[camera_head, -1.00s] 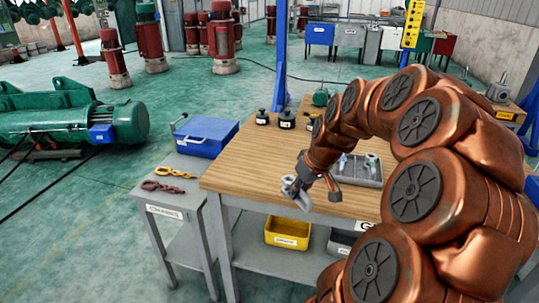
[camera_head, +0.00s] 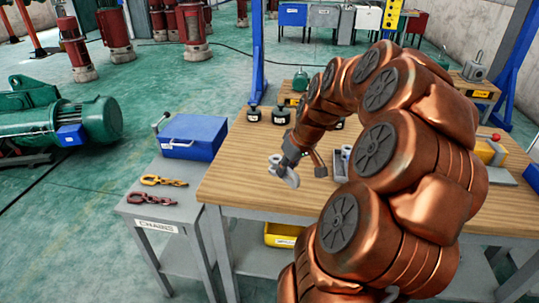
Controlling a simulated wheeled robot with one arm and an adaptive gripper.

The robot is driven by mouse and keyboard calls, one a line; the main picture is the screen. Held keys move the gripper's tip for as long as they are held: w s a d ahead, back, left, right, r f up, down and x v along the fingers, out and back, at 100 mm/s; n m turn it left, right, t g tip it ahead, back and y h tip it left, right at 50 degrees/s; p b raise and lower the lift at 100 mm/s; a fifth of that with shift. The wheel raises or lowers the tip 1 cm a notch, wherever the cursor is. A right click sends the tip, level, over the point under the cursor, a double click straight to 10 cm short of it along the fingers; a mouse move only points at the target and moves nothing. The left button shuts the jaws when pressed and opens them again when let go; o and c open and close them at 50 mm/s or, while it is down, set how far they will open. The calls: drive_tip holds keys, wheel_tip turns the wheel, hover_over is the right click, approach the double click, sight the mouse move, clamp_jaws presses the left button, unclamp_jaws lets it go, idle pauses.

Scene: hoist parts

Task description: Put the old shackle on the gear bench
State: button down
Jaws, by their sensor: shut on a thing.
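My gripper (camera_head: 287,160) is shut on a grey metal shackle (camera_head: 291,179), which I take to be the old shackle. It hangs tilted from the jaws. In the picture it lies over the front left part of a wooden-topped bench (camera_head: 240,185); I cannot tell its height above the wood. This looks like the gear bench, but its front label is hidden behind my arm now. The jaw tips are small and partly covered by the shackle.
A grey table labelled CHAINS (camera_head: 155,226) stands left of the bench, with yellow chain (camera_head: 163,181), red-brown chain (camera_head: 152,198) and a blue toolbox (camera_head: 193,137). Black weights (camera_head: 281,116) stand at the bench's back.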

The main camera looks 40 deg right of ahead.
drive_tip(key=w+d+p, duration=0.1)
drive_tip(key=w, duration=0.2)
drive_tip(key=w+d, duration=0.2)
drive_tip(key=w, duration=0.2)
drive_tip(key=w+d+f+p, duration=0.1)
drive_tip(key=w+d, duration=0.1)
drive_tip(key=w, duration=0.2)
drive_tip(key=shift+d+p, duration=0.15)
drive_tip(key=shift+p, duration=0.2)
drive_tip(key=shift+f+p, duration=0.6)
drive_tip(key=shift+f, duration=1.2)
drive_tip(key=shift+f, duration=0.2)
drive_tip(key=c, duration=1.2)
unclamp_jaws()
drive_tip(key=shift+r, duration=0.1)
drive_tip(key=shift+r, duration=0.2)
drive_tip(key=b+v, duration=0.2)
drive_tip(key=v, duration=1)
drive_tip(key=shift+f, duration=0.1)
